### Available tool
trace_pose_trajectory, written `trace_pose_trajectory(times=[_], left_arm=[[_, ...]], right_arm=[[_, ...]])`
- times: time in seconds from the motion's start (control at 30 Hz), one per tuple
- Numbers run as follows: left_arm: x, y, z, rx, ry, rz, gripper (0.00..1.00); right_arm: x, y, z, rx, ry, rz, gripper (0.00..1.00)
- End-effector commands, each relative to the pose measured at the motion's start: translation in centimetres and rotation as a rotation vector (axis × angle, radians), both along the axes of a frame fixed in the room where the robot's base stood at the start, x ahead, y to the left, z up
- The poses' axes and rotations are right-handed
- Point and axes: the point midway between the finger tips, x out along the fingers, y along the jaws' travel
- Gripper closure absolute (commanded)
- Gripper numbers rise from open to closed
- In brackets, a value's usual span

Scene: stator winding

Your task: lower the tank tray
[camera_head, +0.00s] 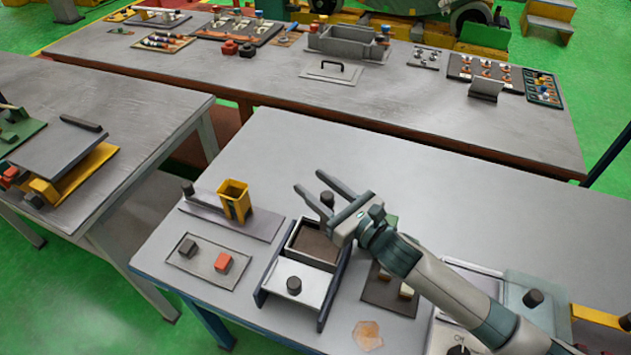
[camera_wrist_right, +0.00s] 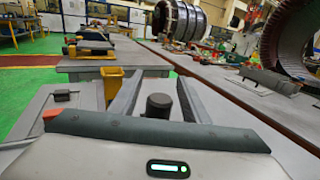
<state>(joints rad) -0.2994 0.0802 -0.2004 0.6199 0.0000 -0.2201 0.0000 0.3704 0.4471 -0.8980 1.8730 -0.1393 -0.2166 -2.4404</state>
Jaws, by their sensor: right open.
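The tank (camera_head: 262,297) is a box with dark blue side walls on the near table. A dark rectangular tray surface (camera_head: 315,243) lies in its rear part. A pale plate with a black knob (camera_head: 294,285) covers its front part. My right gripper (camera_head: 310,181) is over the tank's rear end, its fingers open and pointing left. A second black knob (camera_head: 327,198) shows between the fingers; in the right wrist view this knob (camera_wrist_right: 159,105) stands between the two open fingers, with gaps at its sides. What the knob joins below is hidden. My left gripper is not in view.
A yellow container (camera_head: 234,196) stands on a plate left of the tank. A flat plate with a dark block and a red block (camera_head: 223,262) lies nearer. A dark pad (camera_head: 383,296) lies right of the tank under my arm. The table behind my gripper is clear.

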Motion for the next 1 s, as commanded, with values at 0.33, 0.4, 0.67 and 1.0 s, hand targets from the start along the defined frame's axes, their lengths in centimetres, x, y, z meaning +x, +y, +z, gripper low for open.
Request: trace_pose_trajectory(times=[0.33, 0.4, 0.67, 1.0], left_arm=[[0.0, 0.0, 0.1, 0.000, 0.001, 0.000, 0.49], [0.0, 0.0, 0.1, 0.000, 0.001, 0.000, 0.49], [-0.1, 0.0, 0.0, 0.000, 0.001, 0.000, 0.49], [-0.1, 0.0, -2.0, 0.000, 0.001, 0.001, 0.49]], right_arm=[[0.2, 0.2, 0.0, -0.001, -0.001, 0.000, 0.57], [0.2, 0.2, 0.0, -0.001, -0.001, 0.000, 0.69], [0.2, 0.2, -0.1, -0.001, -0.001, -0.001, 1.00], [0.3, 0.2, -2.8, -0.002, -0.001, -0.001, 1.00]])
